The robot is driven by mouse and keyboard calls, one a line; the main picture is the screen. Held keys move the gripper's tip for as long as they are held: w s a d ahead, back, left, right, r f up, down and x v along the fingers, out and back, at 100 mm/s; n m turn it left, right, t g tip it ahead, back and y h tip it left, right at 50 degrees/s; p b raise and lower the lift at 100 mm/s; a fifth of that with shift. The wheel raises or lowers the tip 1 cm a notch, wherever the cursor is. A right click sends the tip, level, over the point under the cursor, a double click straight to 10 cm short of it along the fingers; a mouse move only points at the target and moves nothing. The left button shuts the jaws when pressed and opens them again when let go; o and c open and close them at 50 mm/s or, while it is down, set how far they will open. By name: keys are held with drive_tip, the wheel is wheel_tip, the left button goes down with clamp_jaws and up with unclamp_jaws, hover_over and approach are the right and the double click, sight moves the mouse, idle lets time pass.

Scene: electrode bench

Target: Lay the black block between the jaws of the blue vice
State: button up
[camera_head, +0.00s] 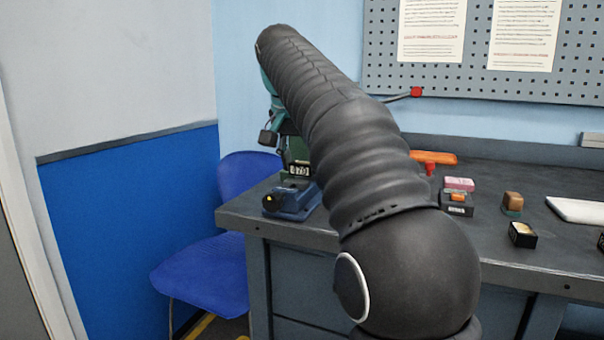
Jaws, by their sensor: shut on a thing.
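The blue vice (291,201) sits on the left end of the dark bench top, near its front edge. My gripper (273,128) hangs at the end of my arm, above and slightly left of the vice, and well apart from it. It is shut on a small dark piece, which looks like the black block (267,138). My arm hides much of the gripper, so the fingers and the grip are hard to make out. The gap between the vice jaws is too small to judge from here.
A dark green device with a number display (299,170) stands just behind the vice. Right of my arm are an orange-topped item (434,158), a pink block (459,184), a brown block (512,201) and a white tray (577,210). A blue chair (205,270) stands left of the bench (400,270).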

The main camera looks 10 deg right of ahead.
drive_tip(key=shift+s+f, duration=0.1)
drive_tip(key=shift+f, duration=0.75)
clamp_jaws()
drive_tip(key=o, duration=1.4)
unclamp_jaws()
drive_tip(key=p+v, duration=0.2)
drive_tip(key=v, duration=1)
drive_tip(key=shift+p, duration=0.35)
drive_tip(key=shift+r, duration=0.1)
